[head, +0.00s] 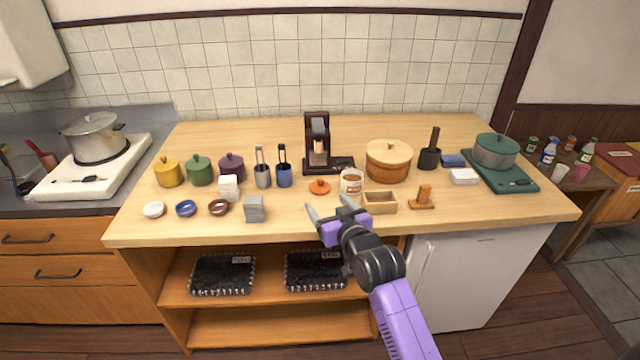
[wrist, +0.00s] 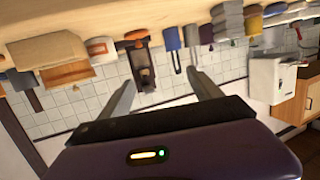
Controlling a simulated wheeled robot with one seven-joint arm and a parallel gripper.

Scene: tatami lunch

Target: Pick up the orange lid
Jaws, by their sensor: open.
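The orange lid (head: 319,187) is a small flat disc with a knob on top. It lies on the wooden counter (head: 300,229) in front of the dark coffee stand, just left of a labelled jar (head: 351,183). My gripper (head: 327,211) is open and empty, in front of and close to the lid in the head view. I cannot tell its exact height over the counter. In the wrist view, which looks upside down, the two open fingers (wrist: 158,92) have nothing between them. A small orange thing, likely the lid, shows there (wrist: 136,35) beyond the fingers.
The dark coffee stand (head: 317,145) is behind the lid. A wooden box (head: 379,208) is to its right. Blue and grey tool holders (head: 284,179) and a grey block stack (head: 255,214) are to its left. The counter directly in front of the lid is clear.

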